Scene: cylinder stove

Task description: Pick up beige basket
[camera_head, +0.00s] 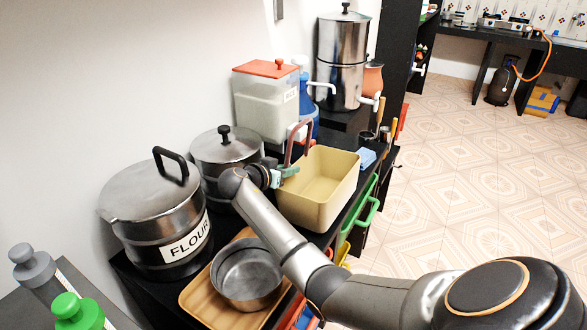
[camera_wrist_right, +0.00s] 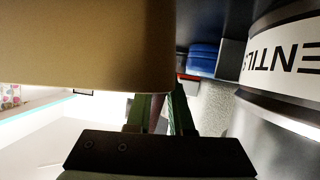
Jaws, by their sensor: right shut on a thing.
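The beige basket (camera_head: 319,193) is an open, empty rectangular box near the front edge of the black counter in the head view. A reddish-brown arched handle (camera_head: 299,137) rises at its left end. My right gripper (camera_head: 287,172) reaches in from the left side, its green fingers closed at the handle's lower part by the rim. In the right wrist view the basket (camera_wrist_right: 85,45) fills the upper left, and the right gripper (camera_wrist_right: 166,108) has a thin strip between its fingers. I cannot tell if the basket's bottom touches the counter. My left gripper is out of view.
A FLOUR pot (camera_head: 158,222) and another lidded pot (camera_head: 224,156) stand left of the basket. A metal pan (camera_head: 246,277) sits on a wooden tray (camera_head: 197,292) below my arm. A red-lidded container (camera_head: 266,100) and tall steel dispenser (camera_head: 341,65) stand behind. The floor (camera_head: 465,175) right is clear.

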